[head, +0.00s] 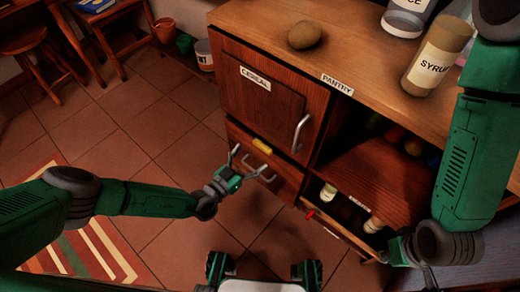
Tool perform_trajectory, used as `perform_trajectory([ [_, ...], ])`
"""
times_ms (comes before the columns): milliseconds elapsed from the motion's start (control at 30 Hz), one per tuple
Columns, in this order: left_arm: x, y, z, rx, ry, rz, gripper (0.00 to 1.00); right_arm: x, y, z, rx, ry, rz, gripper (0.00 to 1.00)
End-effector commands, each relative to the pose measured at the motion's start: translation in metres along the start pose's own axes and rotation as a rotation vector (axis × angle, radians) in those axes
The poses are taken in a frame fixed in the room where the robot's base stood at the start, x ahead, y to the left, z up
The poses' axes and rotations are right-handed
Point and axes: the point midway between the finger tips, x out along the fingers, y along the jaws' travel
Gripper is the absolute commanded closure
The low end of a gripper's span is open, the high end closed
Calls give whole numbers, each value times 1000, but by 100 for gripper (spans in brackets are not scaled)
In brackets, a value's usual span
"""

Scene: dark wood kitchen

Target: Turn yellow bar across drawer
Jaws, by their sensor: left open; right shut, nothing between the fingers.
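The yellow bar (262,146) is small and sits near the top of the drawer front (282,184), below the cereal door. It looks roughly parallel to the drawer's top edge. The drawer has a metal handle (250,163), partly hidden by my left gripper. My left gripper (250,163) is open in front of the drawer, just below the yellow bar, apparently apart from it. Whether a finger touches the handle I cannot tell. My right gripper (428,278) is shut and empty at the lower right, its tips partly cut off by the frame edge.
The cereal door (262,90) is shut above the drawer. A small red piece (311,214) is on the lower right unit, whose open compartment holds bottles (328,191). A potato-like item (304,35) and a syrup bottle (436,58) stand on the counter.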

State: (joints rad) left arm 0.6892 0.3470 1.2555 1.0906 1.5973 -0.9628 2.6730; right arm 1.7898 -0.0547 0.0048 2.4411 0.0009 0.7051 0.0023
Motion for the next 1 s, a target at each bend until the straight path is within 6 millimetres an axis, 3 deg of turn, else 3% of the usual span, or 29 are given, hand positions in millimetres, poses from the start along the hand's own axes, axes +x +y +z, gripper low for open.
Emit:
perform_trajectory([
  [100, 22, 0, 1, 2, 3, 1, 17, 7, 0, 0, 0, 0, 0, 100],
  [300, 44, 0, 1, 0, 2, 2, 17, 11, 0, 1, 0, 0, 0, 100],
  [667, 48, 0, 0, 1, 0, 1, 17, 12, 0, 1, 0, 0, 0, 100],
  [800, 48, 0, 0, 1, 0, 2, 63, 12, 0, 1, 0, 0, 0, 100],
  [833, 48, 0, 0, 1, 0, 2, 68, 12, 0, 1, 0, 0, 0, 100],
  [1000, 48, 0, 0, 2, 0, 2, 68, 12, 0, 1, 0, 0, 0, 100],
])
